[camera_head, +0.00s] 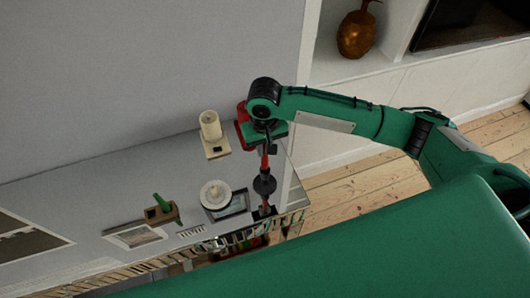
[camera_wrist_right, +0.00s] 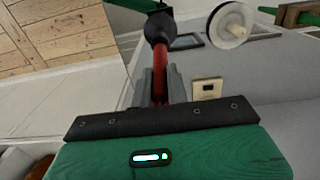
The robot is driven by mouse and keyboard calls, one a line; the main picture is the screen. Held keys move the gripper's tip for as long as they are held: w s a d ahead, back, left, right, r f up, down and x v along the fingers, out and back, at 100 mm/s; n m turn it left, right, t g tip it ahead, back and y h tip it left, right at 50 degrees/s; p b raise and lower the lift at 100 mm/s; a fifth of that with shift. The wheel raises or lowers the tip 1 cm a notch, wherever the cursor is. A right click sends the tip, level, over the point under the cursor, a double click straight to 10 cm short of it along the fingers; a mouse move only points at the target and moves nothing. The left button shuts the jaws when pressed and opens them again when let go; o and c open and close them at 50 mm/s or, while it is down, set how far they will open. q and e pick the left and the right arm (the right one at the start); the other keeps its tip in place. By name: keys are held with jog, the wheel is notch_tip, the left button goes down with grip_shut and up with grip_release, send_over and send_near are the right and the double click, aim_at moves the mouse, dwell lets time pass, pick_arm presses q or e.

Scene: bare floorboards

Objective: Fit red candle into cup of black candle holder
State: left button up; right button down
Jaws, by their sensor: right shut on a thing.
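My right gripper (camera_head: 266,149) is over the table's right end, jaws pointing down. It is shut on the slim red candle (camera_head: 264,162). In the right wrist view, the grey fingers (camera_wrist_right: 159,88) are on either side of the red candle (camera_wrist_right: 158,60). A rounded black part (camera_head: 264,184) of the candle holder is directly below the gripper, in line with the candle; it also shows in the right wrist view (camera_wrist_right: 159,28). The candle's lower end meets this part in the picture; I cannot tell how deep it sits. More red and a dark foot show below. My left gripper is not in view.
A cream candle on a square base (camera_head: 216,150) stands left of the gripper. A round white object (camera_head: 216,194) is beside a dark frame. A green-handled item (camera_head: 162,205) lies further left. The wall is close behind the table. Bare floor is right.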

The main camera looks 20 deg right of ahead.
aim_at(265, 155)
jog(key=shift+f+p, duration=0.35)
jog(key=shift+f, duration=1.55)
jog(key=c, duration=1.4)
grip_release()
jog(key=shift+f, duration=0.15)
jog(key=shift+o, duration=0.2)
jog(key=shift+r, duration=0.35)
notch_tip(265, 155, up, 11)
jog(key=b, duration=0.3)
jog(key=shift+f, duration=0.2)
jog(key=shift+r, duration=0.55)
